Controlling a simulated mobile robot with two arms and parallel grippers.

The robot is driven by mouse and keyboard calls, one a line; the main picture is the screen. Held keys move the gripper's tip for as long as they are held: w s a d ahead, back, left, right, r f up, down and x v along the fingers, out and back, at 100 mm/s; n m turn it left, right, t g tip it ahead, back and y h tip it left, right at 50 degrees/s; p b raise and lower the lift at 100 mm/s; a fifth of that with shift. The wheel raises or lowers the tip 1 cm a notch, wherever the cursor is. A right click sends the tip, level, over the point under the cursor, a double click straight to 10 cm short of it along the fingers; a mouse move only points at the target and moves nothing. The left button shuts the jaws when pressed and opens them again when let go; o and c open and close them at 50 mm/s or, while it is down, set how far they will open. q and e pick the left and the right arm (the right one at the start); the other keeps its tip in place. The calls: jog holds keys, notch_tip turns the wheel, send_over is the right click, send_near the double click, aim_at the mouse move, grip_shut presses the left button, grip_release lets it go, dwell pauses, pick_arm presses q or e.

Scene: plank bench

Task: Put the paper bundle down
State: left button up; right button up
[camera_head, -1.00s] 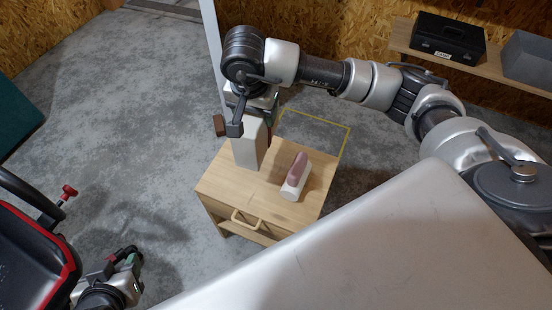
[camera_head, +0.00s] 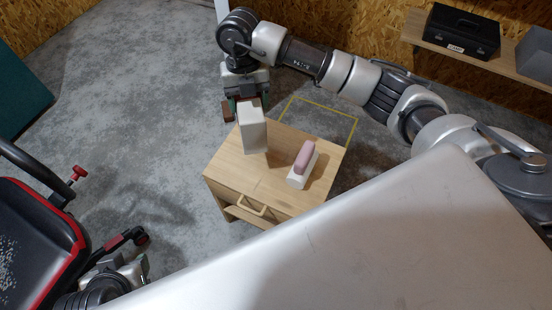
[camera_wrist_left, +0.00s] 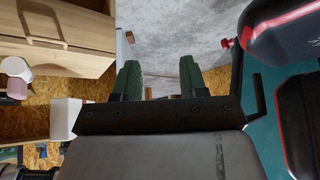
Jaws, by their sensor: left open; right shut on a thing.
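The paper bundle (camera_head: 253,137) is a white upright block at the back left of the small wooden cabinet's top (camera_head: 228,174). My right gripper (camera_head: 247,101) is at its upper end, shut on it. I cannot tell whether its lower end touches the cabinet top. A white block (camera_wrist_left: 65,117) at the lower left of the left wrist view looks like the same bundle. My left gripper (camera_head: 140,256) is low at the left, well away from the cabinet. Its green fingers (camera_wrist_left: 160,82) are apart with nothing between them.
A pink and white object (camera_head: 302,165) lies on the cabinet top, right of the bundle. The cabinet's drawer has a wooden handle (camera_head: 251,205). A black toolbox (camera_head: 462,33) sits on a back shelf. A black, red-rimmed container (camera_head: 40,240) is at the left.

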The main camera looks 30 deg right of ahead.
jog(key=m, duration=0.4)
jog(key=shift+w+a+f+y, duration=0.2)
jog(key=shift+y, duration=0.1)
jog(key=m, duration=0.3)
jog(key=shift+w+a+f+t, duration=0.1)
jog(key=shift+a+f+t, duration=0.1)
jog(key=shift+f+t, duration=0.1)
notch_tip(320, 180, down, 5)
jog(key=shift+f+b, duration=0.15)
jog(key=shift+b, duration=0.55)
notch_tip(320, 180, down, 4)
jog(key=shift+b, duration=0.6)
pick_arm(q)
jog(key=w+d+r+t+h, duration=0.2)
jog(key=w+d+r+t, duration=0.1)
jog(key=w+r+t, duration=0.2)
jog(key=shift+w+t, duration=1)
jog(key=shift+w, duration=0.05)
pick_arm(e)
jog(key=shift+f, duration=0.2)
pick_arm(q)
jog(key=shift+r, duration=0.1)
pick_arm(e)
jog(key=shift+f, duration=0.2)
jog(key=o, duration=1.1)
pick_arm(q)
jog(key=shift+d+r, duration=0.1)
